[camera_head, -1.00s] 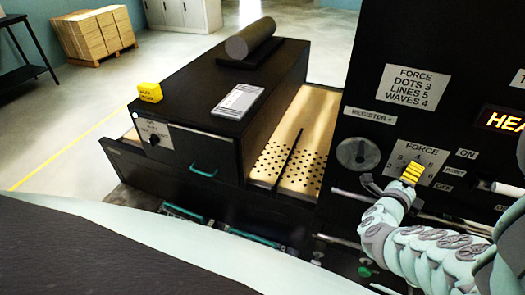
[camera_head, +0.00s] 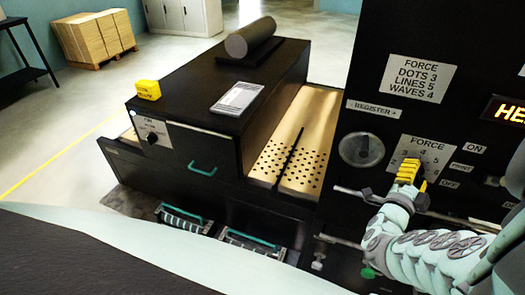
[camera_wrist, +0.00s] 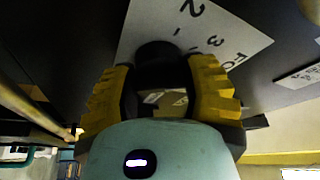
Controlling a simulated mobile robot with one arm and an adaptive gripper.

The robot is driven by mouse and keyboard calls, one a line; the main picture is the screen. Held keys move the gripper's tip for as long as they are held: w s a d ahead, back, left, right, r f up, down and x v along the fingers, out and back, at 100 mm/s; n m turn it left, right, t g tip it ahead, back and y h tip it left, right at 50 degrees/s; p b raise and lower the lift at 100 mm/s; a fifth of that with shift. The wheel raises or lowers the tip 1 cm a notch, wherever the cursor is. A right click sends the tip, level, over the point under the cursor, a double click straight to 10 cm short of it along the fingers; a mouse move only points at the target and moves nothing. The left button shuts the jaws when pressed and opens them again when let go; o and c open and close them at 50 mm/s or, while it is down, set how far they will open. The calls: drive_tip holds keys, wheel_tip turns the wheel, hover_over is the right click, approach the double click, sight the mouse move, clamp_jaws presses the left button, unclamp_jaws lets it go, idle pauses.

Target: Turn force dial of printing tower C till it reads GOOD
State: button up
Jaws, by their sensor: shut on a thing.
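The force dial is a black knob (camera_wrist: 158,52) between my gripper's yellow fingers in the wrist view. It sits on a white FORCE plate (camera_head: 430,149) with numbers around it; my fingers mostly hide the dial in the head view, and its pointer cannot be read. My gripper (camera_head: 409,172) is shut on the dial; the fingers also show in the wrist view (camera_wrist: 160,90). The red-orange display (camera_head: 503,110) at the right edge shows letters starting "HE"; the rest is cut off.
A FORCE sign (camera_head: 418,80) lists dots 3, lines 5, waves 4. A round REGISTER knob (camera_head: 361,150) sits left of the dial. Labels ON, OFF and another stand to its right. A metal bar (camera_head: 352,192) runs below. A black machine (camera_head: 215,100) stands at left.

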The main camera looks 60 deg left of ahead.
drive_tip(key=shift+n+y+b, duration=0.3)
drive_tip(key=shift+n+y, duration=0.2)
drive_tip(key=shift+n, duration=0.7)
drive_tip(key=o, duration=1.2)
drive_tip(key=v, duration=1.2)
drive_tip(key=shift+f, duration=0.2)
